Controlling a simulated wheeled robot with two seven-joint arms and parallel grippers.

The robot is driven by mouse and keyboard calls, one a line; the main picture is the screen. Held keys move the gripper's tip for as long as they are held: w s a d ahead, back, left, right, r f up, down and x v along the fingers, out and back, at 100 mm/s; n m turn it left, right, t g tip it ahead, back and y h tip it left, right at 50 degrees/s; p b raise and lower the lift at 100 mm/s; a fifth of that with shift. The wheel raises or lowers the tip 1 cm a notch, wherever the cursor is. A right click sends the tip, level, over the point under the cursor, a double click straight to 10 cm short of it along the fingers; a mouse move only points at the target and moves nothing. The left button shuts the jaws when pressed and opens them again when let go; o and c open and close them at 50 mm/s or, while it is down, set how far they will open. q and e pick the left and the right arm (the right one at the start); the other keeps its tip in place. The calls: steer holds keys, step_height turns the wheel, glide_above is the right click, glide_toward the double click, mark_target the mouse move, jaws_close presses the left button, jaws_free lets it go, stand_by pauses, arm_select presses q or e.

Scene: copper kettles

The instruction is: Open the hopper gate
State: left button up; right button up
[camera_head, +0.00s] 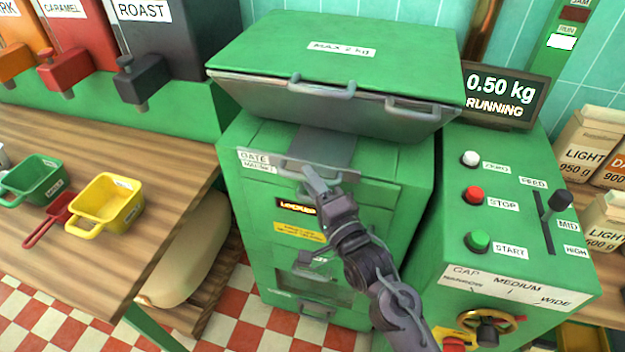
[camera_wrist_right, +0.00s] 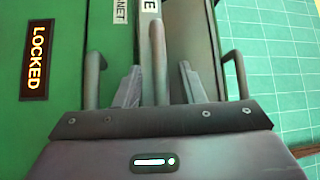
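The hopper (camera_head: 290,50) is a green box with a grey lower part, marked "MAX 2 kg". Below it, the gate plate (camera_head: 258,162), with a label partly reading "GATE", lies across the green machine and has a grey bar handle (camera_head: 283,171). My right gripper (camera_head: 313,178) is at this handle. In the right wrist view the upright handle bar (camera_wrist_right: 157,60) stands between the two separated fingers of the gripper (camera_wrist_right: 160,88), with gaps visible on both sides. A lit "LOCKED" sign (camera_head: 297,206) shows below the plate. My left gripper is not in view.
A display (camera_head: 500,97) reads "0.50 kg RUNNING". Right of the machine is a control panel (camera_head: 520,215) with buttons and a lever (camera_head: 555,205). Other handles (camera_head: 322,88) sit just above the gate. Yellow (camera_head: 108,205) and green (camera_head: 35,180) scoops rest on the left table.

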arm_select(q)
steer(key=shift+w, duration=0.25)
arm_select(e)
steer(key=shift+w+a, duration=0.1)
steer(key=shift+w, duration=0.05)
jaws_close()
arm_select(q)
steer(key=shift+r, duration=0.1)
